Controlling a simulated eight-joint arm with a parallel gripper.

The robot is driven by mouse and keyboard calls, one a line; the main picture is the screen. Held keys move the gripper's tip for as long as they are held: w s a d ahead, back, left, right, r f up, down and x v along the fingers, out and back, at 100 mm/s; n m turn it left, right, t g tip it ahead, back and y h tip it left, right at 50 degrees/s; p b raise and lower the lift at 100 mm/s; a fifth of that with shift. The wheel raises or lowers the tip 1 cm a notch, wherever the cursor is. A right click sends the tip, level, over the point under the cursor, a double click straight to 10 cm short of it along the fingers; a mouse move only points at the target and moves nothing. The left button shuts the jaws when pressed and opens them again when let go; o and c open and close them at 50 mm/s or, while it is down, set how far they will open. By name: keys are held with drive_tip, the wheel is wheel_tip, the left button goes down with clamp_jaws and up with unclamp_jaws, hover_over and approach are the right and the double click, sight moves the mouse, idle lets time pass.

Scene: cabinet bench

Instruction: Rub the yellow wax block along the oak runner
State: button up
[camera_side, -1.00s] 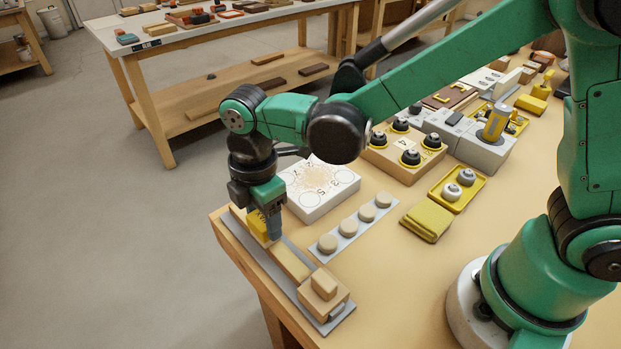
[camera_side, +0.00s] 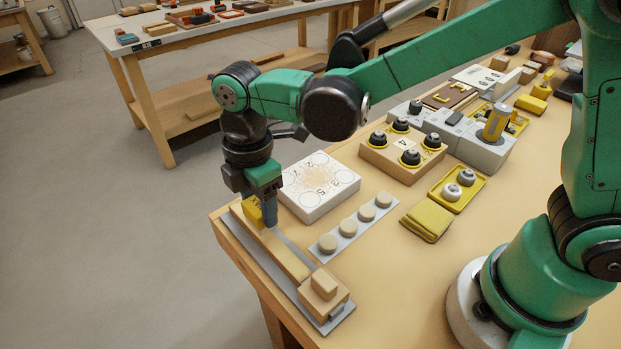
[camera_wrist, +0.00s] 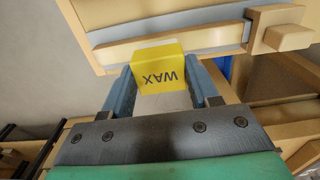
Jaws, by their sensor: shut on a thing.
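The yellow wax block (camera_side: 252,211), marked WAX, is between the fingers of my gripper (camera_side: 264,215) in the side view. The wrist view shows the same block (camera_wrist: 160,68), gripped by both blue fingers. The oak runner (camera_side: 284,257) is a long pale wooden bar on a grey plate along the bench's left edge. My gripper holds the wax at the runner's far end. The wax's underside is close to the runner; I cannot tell whether they touch.
A wooden block with a smaller block on top (camera_side: 323,292) stands at the runner's near end. Beside the runner are a grey strip with several round pegs (camera_side: 346,229) and a white numbered box (camera_side: 318,187). The bench edge is close on the left.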

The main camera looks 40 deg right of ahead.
drive_tip(key=shift+r, duration=2.85)
drive_tip(key=shift+f, duration=0.1)
